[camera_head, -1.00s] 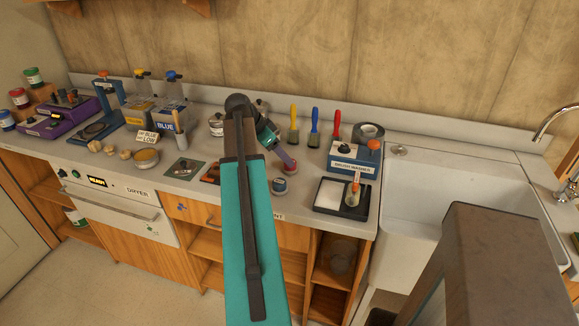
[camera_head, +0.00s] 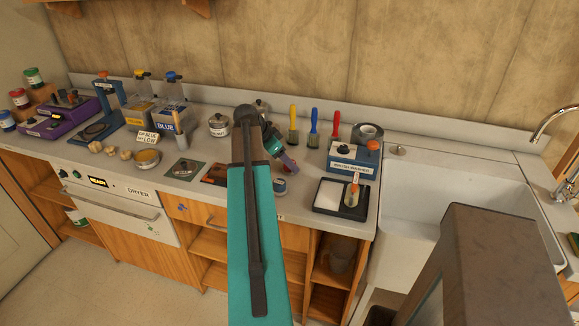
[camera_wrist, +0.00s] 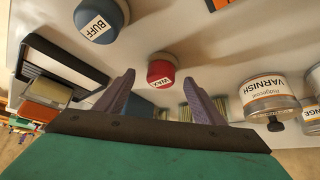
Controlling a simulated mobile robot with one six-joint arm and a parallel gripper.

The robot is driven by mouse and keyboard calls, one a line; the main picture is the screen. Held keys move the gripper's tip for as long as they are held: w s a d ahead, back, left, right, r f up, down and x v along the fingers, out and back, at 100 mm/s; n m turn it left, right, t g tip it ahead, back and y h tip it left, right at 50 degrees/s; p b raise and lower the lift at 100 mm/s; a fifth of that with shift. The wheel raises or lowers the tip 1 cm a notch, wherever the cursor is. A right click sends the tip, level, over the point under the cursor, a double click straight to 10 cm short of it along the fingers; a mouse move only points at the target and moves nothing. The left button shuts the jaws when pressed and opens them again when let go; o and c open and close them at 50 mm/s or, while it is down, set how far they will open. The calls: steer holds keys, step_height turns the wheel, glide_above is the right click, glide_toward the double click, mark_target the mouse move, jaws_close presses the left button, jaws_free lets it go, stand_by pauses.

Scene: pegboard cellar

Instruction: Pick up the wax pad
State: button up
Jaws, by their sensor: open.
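The wax pad (camera_wrist: 160,74) is a small round red pad with a white WAX label. In the wrist view it stands on the counter, just beyond and between my two purple fingers. My gripper (camera_wrist: 158,79) is open and nothing is held between the fingers. In the head view my gripper (camera_head: 287,163) is low over the counter, and it and the arm mostly hide the wax pad.
The blue buff pad (camera_wrist: 98,20) stands close to the wax pad. A varnish tin (camera_wrist: 268,94) is to the right in the wrist view. A black tray (camera_head: 328,208), the brush washer (camera_head: 352,160) and upright brushes (camera_head: 314,126) are close by. The sink (camera_head: 455,205) lies right.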

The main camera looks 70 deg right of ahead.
steer(key=shift+x, duration=1.3)
steer(key=shift+c, duration=0.3)
steer(key=c, duration=1.1)
